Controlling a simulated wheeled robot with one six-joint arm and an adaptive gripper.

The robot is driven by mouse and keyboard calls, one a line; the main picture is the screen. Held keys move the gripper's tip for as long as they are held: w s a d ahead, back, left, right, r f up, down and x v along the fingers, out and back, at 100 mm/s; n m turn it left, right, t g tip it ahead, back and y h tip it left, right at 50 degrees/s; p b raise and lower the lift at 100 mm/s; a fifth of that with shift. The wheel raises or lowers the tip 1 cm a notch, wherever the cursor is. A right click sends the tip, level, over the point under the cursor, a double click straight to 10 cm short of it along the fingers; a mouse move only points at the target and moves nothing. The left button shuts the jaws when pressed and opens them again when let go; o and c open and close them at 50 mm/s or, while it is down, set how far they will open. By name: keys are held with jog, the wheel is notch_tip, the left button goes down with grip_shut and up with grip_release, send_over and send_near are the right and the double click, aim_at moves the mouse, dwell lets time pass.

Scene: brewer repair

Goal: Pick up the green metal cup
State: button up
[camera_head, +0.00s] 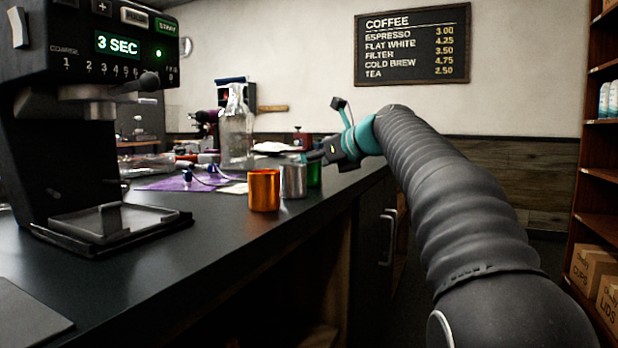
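The green metal cup (314,174) stands on the dark counter, right of a silver metal cup (292,181) and behind it. An orange metal cup (263,190) stands nearest, left of the silver one. My gripper (312,157) reaches in from the right with its fingers at the height of the green cup's rim. The fingers overlap the cup's top in this view. I cannot tell whether they touch it, or whether they are open or shut. My arm's dark sleeve fills the right side.
A black coffee machine (60,120) with a drip tray (105,222) stands at the left. The counter's front edge runs below my arm. Shelves with boxes (592,265) stand at the right.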

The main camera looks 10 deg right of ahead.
jog(key=shift+w+a+f, duration=0.25)
jog(key=shift+w+a, duration=0.05)
jog(key=shift+w, duration=0.2)
jog(key=c, duration=1.3)
